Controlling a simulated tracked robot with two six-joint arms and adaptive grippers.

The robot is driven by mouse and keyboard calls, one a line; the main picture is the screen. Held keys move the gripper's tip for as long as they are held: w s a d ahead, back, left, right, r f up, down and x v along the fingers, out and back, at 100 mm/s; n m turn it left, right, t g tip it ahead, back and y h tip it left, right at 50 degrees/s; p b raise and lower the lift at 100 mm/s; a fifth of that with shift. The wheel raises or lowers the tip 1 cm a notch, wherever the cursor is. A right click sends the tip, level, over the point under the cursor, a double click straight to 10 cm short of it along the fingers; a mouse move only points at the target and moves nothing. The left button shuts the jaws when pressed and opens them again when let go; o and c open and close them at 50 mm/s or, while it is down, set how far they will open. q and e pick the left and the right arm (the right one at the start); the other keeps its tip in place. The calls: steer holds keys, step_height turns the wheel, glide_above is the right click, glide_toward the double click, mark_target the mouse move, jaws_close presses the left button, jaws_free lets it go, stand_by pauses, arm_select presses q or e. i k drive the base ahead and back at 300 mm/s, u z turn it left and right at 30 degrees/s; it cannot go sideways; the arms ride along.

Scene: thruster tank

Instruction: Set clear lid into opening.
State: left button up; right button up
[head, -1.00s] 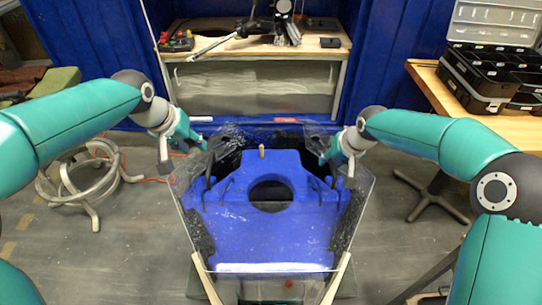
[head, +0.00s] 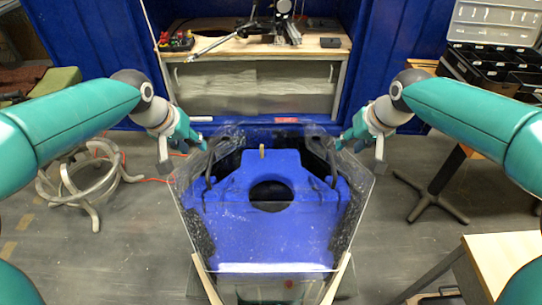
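A clear-walled tank (head: 357,205) stands in the middle of the head view. Inside it is a blue body (head: 270,235) with a dark round opening (head: 271,195) and a small tan peg behind the opening. Clear, faintly reflecting material shows along the tank's far rim; I cannot tell the lid from the tank walls. My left gripper (head: 201,144) is at the tank's far left corner. My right gripper (head: 346,143) is at the far right corner. Their fingers are small and partly blurred against the clear edges, so I cannot tell whether either is open or holds anything.
A wooden bench (head: 258,50) with tools stands behind the tank. A coil of pale hose (head: 85,185) lies on the floor at left. A black organizer case (head: 495,70) is at the upper right. A wooden table (head: 510,265) is at the lower right.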

mark_target(266, 156)
steer(key=k, duration=1)
